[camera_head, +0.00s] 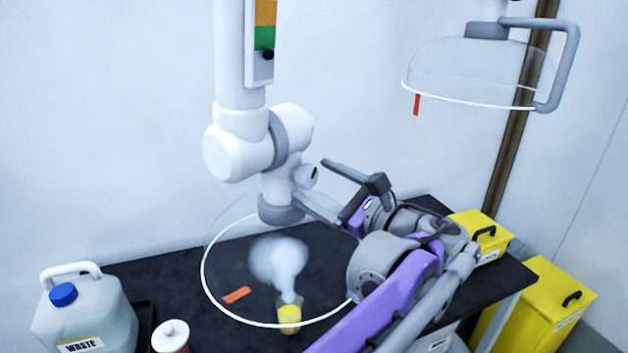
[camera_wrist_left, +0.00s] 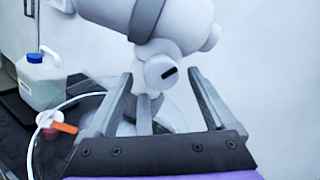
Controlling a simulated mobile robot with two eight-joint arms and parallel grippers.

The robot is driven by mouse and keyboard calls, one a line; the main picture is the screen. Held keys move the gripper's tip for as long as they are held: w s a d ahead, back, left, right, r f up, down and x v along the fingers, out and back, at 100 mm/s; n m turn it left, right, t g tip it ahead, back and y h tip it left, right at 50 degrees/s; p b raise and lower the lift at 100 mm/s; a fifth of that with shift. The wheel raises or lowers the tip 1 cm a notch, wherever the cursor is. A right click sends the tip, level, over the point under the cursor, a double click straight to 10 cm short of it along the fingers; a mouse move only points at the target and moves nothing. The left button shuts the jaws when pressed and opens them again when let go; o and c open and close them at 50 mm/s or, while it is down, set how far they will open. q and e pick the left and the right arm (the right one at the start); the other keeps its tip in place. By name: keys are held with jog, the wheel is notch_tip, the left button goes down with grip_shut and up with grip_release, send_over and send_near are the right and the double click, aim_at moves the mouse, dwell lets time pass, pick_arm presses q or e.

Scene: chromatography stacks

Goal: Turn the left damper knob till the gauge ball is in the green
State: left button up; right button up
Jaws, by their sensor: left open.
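The left damper knob (camera_head: 311,176) is a small round white knob with a dark pointer mark, on the joint of the white extraction arm (camera_head: 238,150). It also shows in the left wrist view (camera_wrist_left: 158,73), its mark tilted. The gauge (camera_head: 264,68) on the white pipe has an orange band above a green one. Its black ball (camera_head: 268,55) sits at the green's lower edge, mostly on the white part below. My left gripper (camera_head: 313,182) is open, its fingers pointing at the knob, one on either side; I cannot tell whether they touch it. My right gripper is not in view.
A clear hood (camera_head: 203,285) hangs below the joint over a smoking yellow-filled beaker (camera_head: 289,315) on the black bench (camera_head: 185,270). A waste jug (camera_head: 85,315) stands left. Another hood (camera_head: 480,75) hangs upper right. Yellow bins (camera_head: 545,300) stand right.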

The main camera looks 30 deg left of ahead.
pick_arm(q)
jog(key=v, duration=0.9)
jog(key=shift+d, duration=0.2)
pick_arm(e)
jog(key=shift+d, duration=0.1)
